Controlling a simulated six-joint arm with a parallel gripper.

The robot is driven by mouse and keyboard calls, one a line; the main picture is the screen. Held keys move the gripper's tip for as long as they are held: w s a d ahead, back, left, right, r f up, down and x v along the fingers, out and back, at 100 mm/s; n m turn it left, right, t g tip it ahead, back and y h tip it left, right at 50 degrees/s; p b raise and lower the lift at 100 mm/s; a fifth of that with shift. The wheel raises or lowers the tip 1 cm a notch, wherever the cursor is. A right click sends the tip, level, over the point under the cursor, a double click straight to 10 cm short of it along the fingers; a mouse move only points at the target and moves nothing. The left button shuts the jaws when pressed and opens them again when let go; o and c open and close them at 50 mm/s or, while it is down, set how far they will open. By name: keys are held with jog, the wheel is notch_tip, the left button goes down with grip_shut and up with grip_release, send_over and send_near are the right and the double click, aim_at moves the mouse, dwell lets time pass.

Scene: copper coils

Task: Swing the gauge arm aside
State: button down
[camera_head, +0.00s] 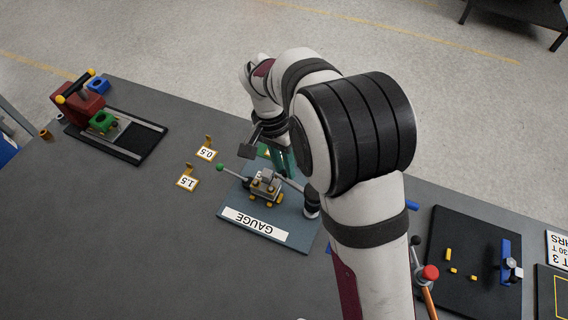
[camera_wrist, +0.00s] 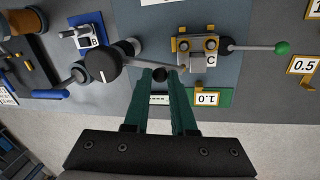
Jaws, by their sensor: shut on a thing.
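The gauge stands on a blue-grey plate (camera_head: 232,203) labelled GAUGE. Its arm is a thin grey rod (camera_wrist: 140,62) running from a round black head (camera_wrist: 104,60) on a post to the metal holder marked C (camera_wrist: 197,50). My gripper (camera_wrist: 160,74) has green fingers and is shut on a black knob (camera_wrist: 160,73) by the rod, which I take as the gauge arm's knob. In the head view, my gripper (camera_head: 284,170) is behind the holder (camera_head: 266,186), and my arm partly hides the gauge's right side. The holder's lever ends in a green ball (camera_wrist: 282,48).
Tags marked 0.5 (camera_head: 206,153) and 1.5 (camera_head: 187,183) lie left of the gauge, and a 1.0 tag (camera_wrist: 207,98) lies by the holder. A red machine (camera_head: 80,103) stands at far left. A black board (camera_head: 470,265) is at right. The table's left front is clear.

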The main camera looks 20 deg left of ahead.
jog(key=shift+w, duration=0.15)
jog(key=w+d+m+g+y, duration=0.1)
jog(key=w+d+m, duration=0.2)
jog(key=m, duration=0.6)
jog(key=w+d+m+y, duration=0.1)
jog(key=w+d+m, duration=0.2)
jog(key=d+m, duration=0.4)
jog(key=shift+m+g+y, duration=0.3)
jog(key=shift+m+g, duration=0.1)
jog(key=shift+m, duration=0.5)
jog(key=c, duration=0.7)
grip_release()
jog(key=shift+s, duration=0.1)
jog(key=shift+c, duration=0.2)
jog(key=w+r, duration=0.3)
jog(key=r, duration=1.2)
jog(key=shift+d+r, duration=0.3)
jog(key=shift+d, duration=0.05)
